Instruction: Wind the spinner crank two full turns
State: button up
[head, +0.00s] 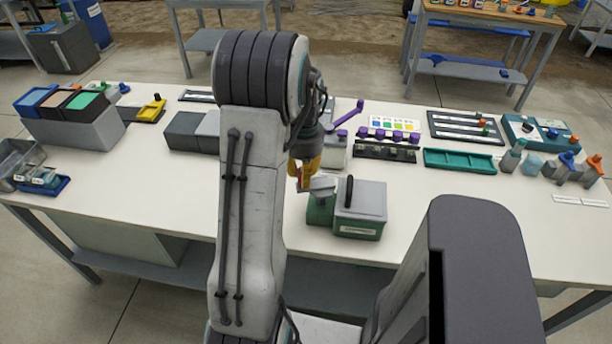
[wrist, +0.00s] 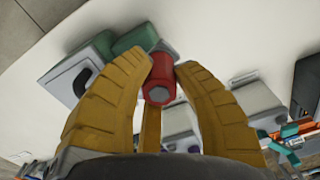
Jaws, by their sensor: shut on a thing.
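The red crank knob (wrist: 160,78) sits between the yellow fingers of my gripper (wrist: 162,72) in the wrist view. My gripper (head: 304,176) is shut on it. In the head view my arm hides most of the knob, and only a sliver of red shows by the fingers. A small green unit with a grey top (head: 320,205) stands just below and right of my gripper. It adjoins a grey-topped green box (head: 361,207) with a black handle. The green part (wrist: 136,38) lies behind the knob in the wrist view. The crank's arm is hidden.
A purple-handled lever (head: 348,113) stands behind my gripper, near a rack of purple-capped pieces (head: 385,150). A teal tray (head: 460,160) and several bottles are to the right. Grey boxes (head: 190,131) stand left of my arm. The front table strip is mostly clear.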

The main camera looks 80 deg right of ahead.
jog(key=shift+w+d, duration=0.1)
dwell(0.3)
jog(key=shift+w+d+p, duration=0.1)
jog(key=shift+d+p, duration=0.45)
jog(key=shift+d, duration=0.55)
jog(key=shift+s+d+p, duration=0.2)
jog(key=shift+d+p, duration=0.1)
jog(key=shift+d, duration=0.25)
jog(key=shift+s+d+p, duration=0.2)
jog(key=shift+d+p, duration=0.1)
jog(key=shift+d, duration=0.25)
jog(key=shift+s+d, duration=0.1)
jog(key=shift+s, duration=0.05)
jog(key=shift+s+d+p, duration=0.45)
jog(key=shift+s+d, duration=0.2)
jog(key=shift+s, duration=0.2)
jog(key=shift+s, duration=0.1)
